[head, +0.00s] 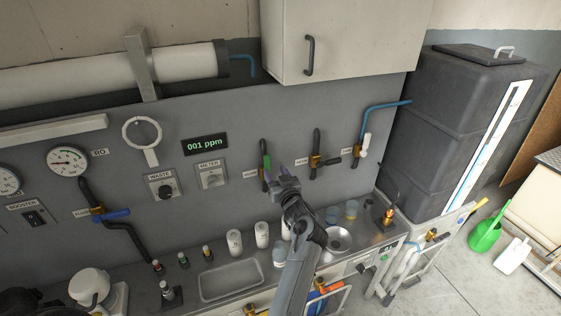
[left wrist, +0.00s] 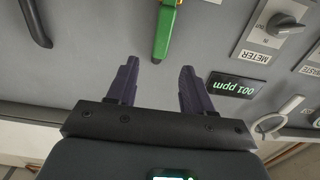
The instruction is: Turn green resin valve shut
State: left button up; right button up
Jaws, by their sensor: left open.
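The green valve handle (head: 267,162) lies roughly in line with its dark vertical pipe on the grey wall panel, at a brass body. It also shows at the top of the left wrist view (left wrist: 165,32), its end near the gap between my fingertips. My left gripper (head: 279,181) is at the panel, just right of and below the handle in the head view. Its two dark fingers (left wrist: 160,64) are spread, with nothing between them that I can see gripped. The gripper partly hides the valve's lower part in the head view. My right gripper does not show.
Two more valves stand to the right, one with a black handle (head: 333,161), one with a white handle (head: 366,143). A blue-handled valve (head: 112,215) is at left. Below is a counter with a sink (head: 231,279), bottles and cups. A cabinet (head: 340,40) overhangs the panel.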

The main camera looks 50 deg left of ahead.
aim_at(268, 160)
pick_arm(q)
jog(key=x, duration=0.9)
jog(key=shift+a+p, duration=0.1)
jog(key=shift+p, duration=0.3)
grip_shut()
